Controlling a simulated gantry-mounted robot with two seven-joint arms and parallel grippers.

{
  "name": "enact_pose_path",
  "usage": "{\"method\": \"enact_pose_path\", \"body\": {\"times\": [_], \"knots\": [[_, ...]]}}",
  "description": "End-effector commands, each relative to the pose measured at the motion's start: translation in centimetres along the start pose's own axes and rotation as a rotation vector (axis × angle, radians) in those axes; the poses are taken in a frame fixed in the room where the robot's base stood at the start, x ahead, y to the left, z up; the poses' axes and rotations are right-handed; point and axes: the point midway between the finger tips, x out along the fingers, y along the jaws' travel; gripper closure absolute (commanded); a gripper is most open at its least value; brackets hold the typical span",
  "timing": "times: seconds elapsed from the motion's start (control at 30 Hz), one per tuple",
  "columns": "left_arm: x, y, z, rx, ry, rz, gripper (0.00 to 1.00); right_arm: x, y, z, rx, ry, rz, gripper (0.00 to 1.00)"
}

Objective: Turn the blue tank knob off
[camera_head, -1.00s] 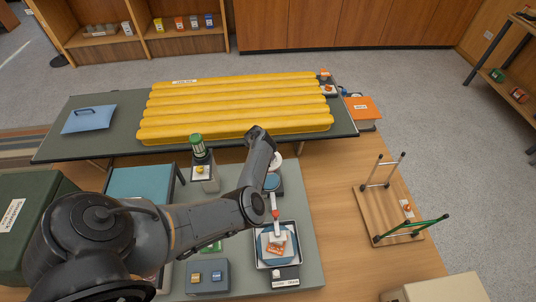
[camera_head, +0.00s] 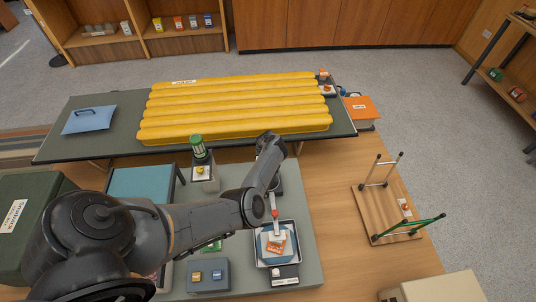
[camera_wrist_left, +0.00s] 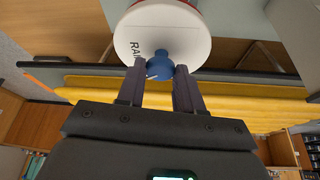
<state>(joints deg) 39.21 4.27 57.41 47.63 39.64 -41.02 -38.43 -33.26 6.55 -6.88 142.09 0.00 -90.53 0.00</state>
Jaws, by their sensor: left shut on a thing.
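The blue knob (camera_wrist_left: 159,66) sits at the front of a round white face with partly hidden lettering (camera_wrist_left: 162,35) in the left wrist view. A small white line shows on the knob. My left gripper (camera_wrist_left: 160,76) is shut on the knob, with one dark finger on each side. In the head view my left wrist (camera_head: 270,145) hides the knob and most of the fixture below it. My right gripper is in neither view.
A tray (camera_head: 298,240) holding a blue and white item stands in front of the wrist. A green-topped canister (camera_head: 198,146) stands to its left. A yellow ribbed mat (camera_head: 235,108) lies on the table behind. A grey two-button box (camera_head: 222,284) is near the front.

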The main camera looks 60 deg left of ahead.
Motion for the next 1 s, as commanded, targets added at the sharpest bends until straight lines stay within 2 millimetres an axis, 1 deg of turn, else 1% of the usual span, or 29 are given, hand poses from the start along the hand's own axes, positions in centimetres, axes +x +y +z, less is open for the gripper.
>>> {"method": "enact_pose_path", "body": {"times": [0.17, 0.37, 0.57, 0.7, 1.0], "knots": [[0.2, 0.2, 0.0, -0.155, 0.0, -0.064, 0.95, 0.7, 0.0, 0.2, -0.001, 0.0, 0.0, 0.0], [0.4, 0.4, 0.0, -0.332, -0.001, -0.136, 0.95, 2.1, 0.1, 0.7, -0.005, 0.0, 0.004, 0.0], [0.6, 0.6, 0.0, -0.508, 0.0, -0.208, 0.95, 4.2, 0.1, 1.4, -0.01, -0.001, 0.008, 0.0], [0.7, 0.7, 0.0, -0.623, 0.0, -0.255, 0.95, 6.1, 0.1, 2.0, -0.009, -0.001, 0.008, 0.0], [0.7, 0.7, -0.2, -0.812, 0.0, -0.334, 0.95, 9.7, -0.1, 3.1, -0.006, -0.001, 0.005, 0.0]]}}
